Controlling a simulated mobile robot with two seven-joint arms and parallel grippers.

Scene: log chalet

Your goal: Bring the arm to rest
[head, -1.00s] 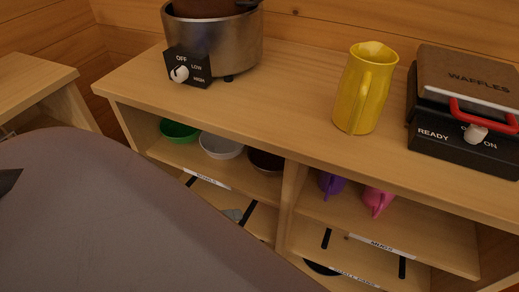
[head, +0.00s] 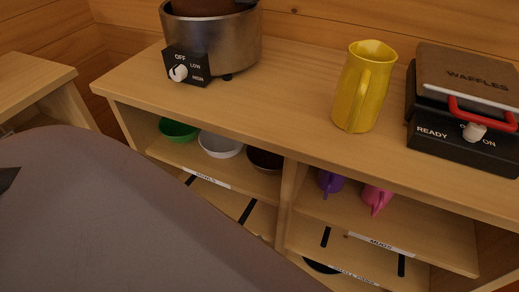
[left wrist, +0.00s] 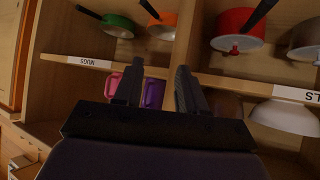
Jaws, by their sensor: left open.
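My left gripper (left wrist: 157,75) is open in the left wrist view, its two dark fingers apart with nothing between them. It faces the cubbies of the shelf unit (left wrist: 240,85), which show upside down there. A pink mug (left wrist: 112,85) and a purple mug (left wrist: 152,93) show behind and beside the fingers, apart from them as far as I can tell. In the head view a large grey part of my arm fills the lower left, and no gripper can be made out. My right gripper is in neither view.
On the counter (head: 290,75) stand a metal cooker (head: 225,40), a yellow pitcher (head: 362,88) and a waffle maker (head: 465,110). Below are green (head: 178,130), white (head: 220,145) and dark bowls. The left wrist view also shows a red pot (left wrist: 237,28) and a green pan (left wrist: 118,24).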

